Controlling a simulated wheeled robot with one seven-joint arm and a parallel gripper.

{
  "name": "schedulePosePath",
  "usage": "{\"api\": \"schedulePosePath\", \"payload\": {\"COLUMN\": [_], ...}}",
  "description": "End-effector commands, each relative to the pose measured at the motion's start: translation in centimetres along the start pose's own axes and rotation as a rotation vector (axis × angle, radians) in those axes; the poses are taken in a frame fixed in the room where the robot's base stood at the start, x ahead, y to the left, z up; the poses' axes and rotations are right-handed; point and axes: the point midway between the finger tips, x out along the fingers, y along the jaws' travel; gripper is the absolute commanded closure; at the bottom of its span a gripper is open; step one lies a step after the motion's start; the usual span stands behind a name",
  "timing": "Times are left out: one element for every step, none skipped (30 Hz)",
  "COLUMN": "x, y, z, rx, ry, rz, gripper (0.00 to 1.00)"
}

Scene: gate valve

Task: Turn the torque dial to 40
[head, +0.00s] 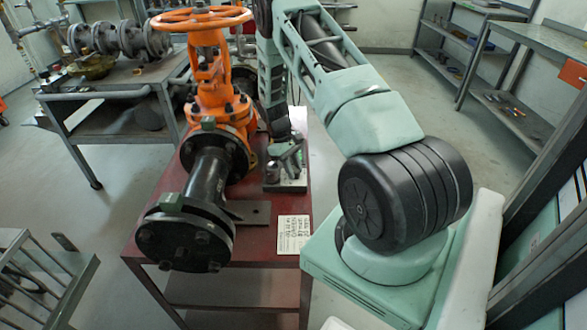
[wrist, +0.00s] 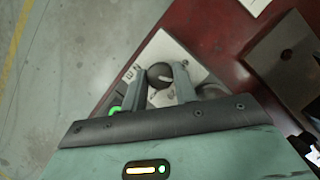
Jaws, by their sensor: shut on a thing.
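The torque dial is a round dark knob (wrist: 160,74) with a short pale pointer line, set on a light plate (wrist: 177,48) in the wrist view. The pointer line lies roughly toward the right of that picture. My gripper (wrist: 161,82) has one finger on each side of the knob and is shut on it. Part of the plate is hidden by the fingers, and its dark marks are too small to read, so the set value cannot be told. In the head view the dial itself cannot be made out.
A large orange-and-black gate valve (head: 207,110) stands on the red table (head: 170,195), close to the left of my arm. A printed label (head: 293,234) lies on the table. A workbench (head: 110,92) stands at left and metal shelves (head: 510,110) at right.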

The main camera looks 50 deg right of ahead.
Motion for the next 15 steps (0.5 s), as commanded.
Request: {"api": "schedulePosePath", "payload": {"x": [-0.05, -0.06, -0.05, -0.06, -0.06, -0.07, -0.07, -0.07, -0.08, -0.08, -0.09, -0.09, -0.09, -0.09, -0.1], "y": [0.05, 0.05, 0.05, 0.06, 0.08, 0.09, 0.09, 0.09, 0.09, 0.1, 0.1, 0.1, 0.1, 0.11, 0.11], "z": [-0.06, -0.05, -0.04, -0.04, -0.04, -0.05, -0.05, -0.06, -0.06, -0.07, -0.07, -0.07, -0.07, -0.07, -0.07], "rx": [0.024, 0.037, 0.053, 0.064, 0.073, 0.085, 0.093, 0.1, 0.107, 0.111, 0.115, 0.118, 0.12, 0.122, 0.123], "ry": [0.002, 0.002, 0.002, 0.002, 0.002, 0.002, 0.002, 0.003, 0.003, 0.003, 0.003, 0.003, 0.003, 0.003, 0.003], "rz": [-0.009, -0.015, -0.022, -0.026, -0.03, -0.035, -0.038, -0.041, -0.044, -0.045, -0.047, -0.048, -0.049, -0.049, -0.05], "gripper": [0.94, 0.94, 0.94, 0.94, 0.94, 0.94, 0.94, 0.94, 0.94, 0.94, 0.94, 0.94, 0.94, 0.94, 0.94]}}
